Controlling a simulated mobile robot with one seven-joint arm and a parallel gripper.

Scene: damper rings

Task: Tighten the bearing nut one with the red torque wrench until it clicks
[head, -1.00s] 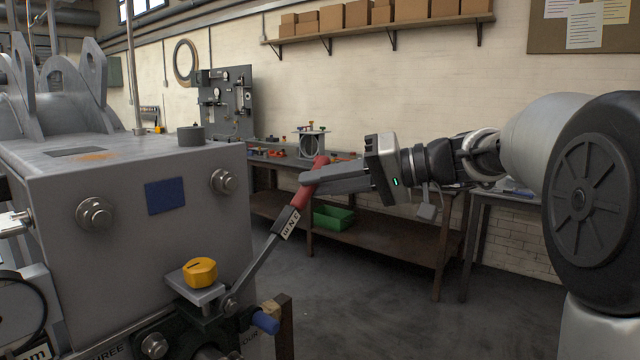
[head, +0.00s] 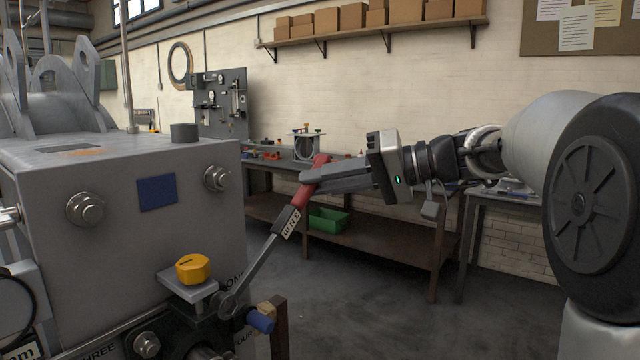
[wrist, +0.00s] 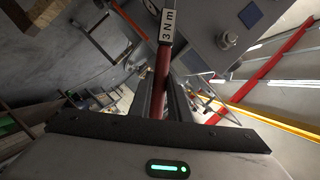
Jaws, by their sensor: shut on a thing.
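The red torque wrench (head: 263,263) leans up to the right, with its red handle at the top and a white label on its shaft. My gripper (head: 312,178) is shut on the red handle. In the wrist view, the red handle (wrist: 163,62) runs between the two fingers and the label reads "3 N m". The wrench's lower end is at bearing nut one, beside the "ONE" marking on the dark bearing housing (head: 181,325). The wrench head hides the nut, so I cannot tell how it is seated.
A yellow knob (head: 193,268) on a grey bracket and a blue-ended part (head: 261,319) stand close to the wrench head. The grey machine block (head: 120,215) fills the left. A workbench (head: 365,238) with a green bin (head: 328,219) stands behind. Floor at right is open.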

